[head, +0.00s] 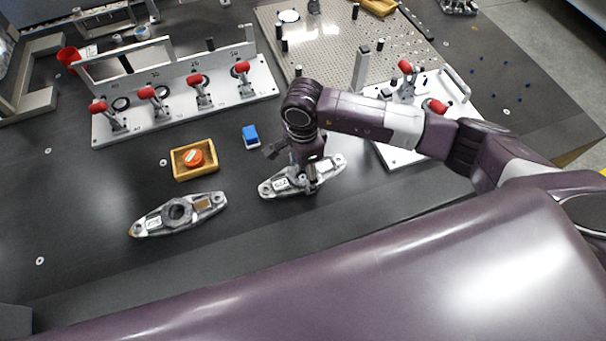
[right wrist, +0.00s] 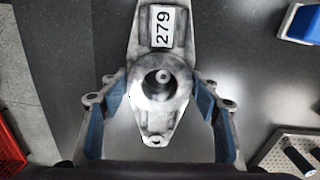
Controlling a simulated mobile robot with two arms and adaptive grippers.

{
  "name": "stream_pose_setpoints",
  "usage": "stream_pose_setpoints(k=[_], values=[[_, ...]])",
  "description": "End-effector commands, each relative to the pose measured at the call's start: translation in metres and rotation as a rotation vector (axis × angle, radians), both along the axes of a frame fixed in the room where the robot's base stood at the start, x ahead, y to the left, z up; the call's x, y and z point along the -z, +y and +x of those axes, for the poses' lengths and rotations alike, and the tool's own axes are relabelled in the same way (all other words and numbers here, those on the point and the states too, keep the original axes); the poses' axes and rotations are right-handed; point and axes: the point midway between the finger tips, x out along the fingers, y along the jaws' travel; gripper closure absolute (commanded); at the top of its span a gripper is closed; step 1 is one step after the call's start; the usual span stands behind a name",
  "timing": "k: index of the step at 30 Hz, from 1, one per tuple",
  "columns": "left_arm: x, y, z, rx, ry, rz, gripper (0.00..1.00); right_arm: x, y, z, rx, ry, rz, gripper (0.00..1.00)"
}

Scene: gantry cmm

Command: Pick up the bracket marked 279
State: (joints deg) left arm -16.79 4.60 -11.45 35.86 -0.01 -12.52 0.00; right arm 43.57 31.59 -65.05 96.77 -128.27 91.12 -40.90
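The bracket marked 279 (right wrist: 163,85) is a grey cast metal part with a round bored boss and a white label. It lies flat on the dark table, and in the head view the bracket (head: 271,188) is partly hidden beneath my right gripper (head: 307,172). In the right wrist view, the blue-padded fingers of my right gripper (right wrist: 160,103) are open on either side of the boss, with a visible gap on each side. A second similar bracket (head: 150,223) lies to the left, its label unreadable. My left gripper is not in view.
A wooden tray (head: 178,170) with an orange-red round item and a blue block (head: 250,136) lie behind the brackets. A fixture with red-handled clamps (head: 160,117) stands at the back left. Another clamp fixture (head: 395,155) is to the right, near a perforated plate (head: 330,55).

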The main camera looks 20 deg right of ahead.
Motion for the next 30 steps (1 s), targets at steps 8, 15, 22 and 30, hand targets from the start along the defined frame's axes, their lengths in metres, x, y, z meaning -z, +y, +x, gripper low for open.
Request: stream_pose_setpoints(k=[8, 15, 22, 30], values=[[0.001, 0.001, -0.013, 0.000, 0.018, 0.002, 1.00, 0.000, 0.000, 0.000, 0.000, 0.000, 0.000, 0.76], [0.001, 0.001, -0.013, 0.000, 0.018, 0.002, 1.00, -0.001, 0.000, 0.001, 0.000, -0.003, 0.001, 0.90], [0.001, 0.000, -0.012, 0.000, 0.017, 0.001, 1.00, -0.005, 0.000, 0.002, 0.000, -0.004, 0.001, 0.90], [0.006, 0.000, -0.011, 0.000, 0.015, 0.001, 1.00, -0.039, 0.000, 0.003, -0.001, -0.008, 0.003, 0.90]])
